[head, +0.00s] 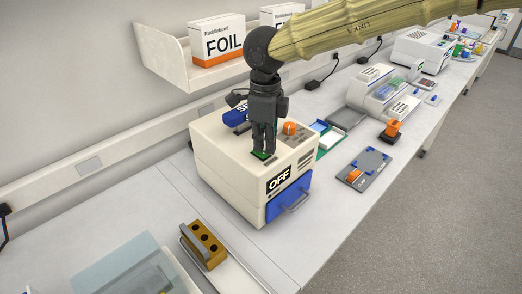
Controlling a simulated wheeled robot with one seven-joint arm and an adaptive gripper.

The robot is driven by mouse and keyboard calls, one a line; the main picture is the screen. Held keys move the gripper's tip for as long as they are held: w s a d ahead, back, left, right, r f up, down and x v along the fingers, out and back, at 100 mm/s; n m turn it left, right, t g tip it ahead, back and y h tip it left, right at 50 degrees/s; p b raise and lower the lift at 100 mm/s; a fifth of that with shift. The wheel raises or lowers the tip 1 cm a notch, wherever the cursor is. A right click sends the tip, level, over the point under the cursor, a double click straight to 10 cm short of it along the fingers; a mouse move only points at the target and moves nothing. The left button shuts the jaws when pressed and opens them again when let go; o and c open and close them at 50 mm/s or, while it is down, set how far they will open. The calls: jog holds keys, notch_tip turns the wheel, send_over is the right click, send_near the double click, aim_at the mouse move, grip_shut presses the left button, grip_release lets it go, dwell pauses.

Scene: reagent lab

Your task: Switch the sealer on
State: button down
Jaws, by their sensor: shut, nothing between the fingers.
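The sealer (228,168) is a cream box on the bench with a blue front drawer (288,202) and a grey handle. A black label on its front reads OFF (279,179). A green switch (262,155) shows on its top near the front edge. An orange knob (290,128) sits on a grey panel on the top right. My gripper (264,152) points down over the sealer's top, shut and empty, with its tips at the green switch. I cannot tell whether they touch it. My gripper partly hides the switch and a blue label behind it.
A shelf (172,68) with FOIL boxes (218,38) hangs on the wall behind. A brown rack with holes (204,246) stands in front left. A grey plate with an orange part (362,170) lies to the right. Other instruments stand farther along the bench.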

aim_at(264, 153)
jog(key=shift+f, duration=0.65)
dwell(0.5)
jog(key=shift+r, duration=0.15)
notch_tip(264, 153, up, 7)
jog(key=p, duration=0.8)
dwell(0.3)
jog(key=shift+f, duration=0.2)
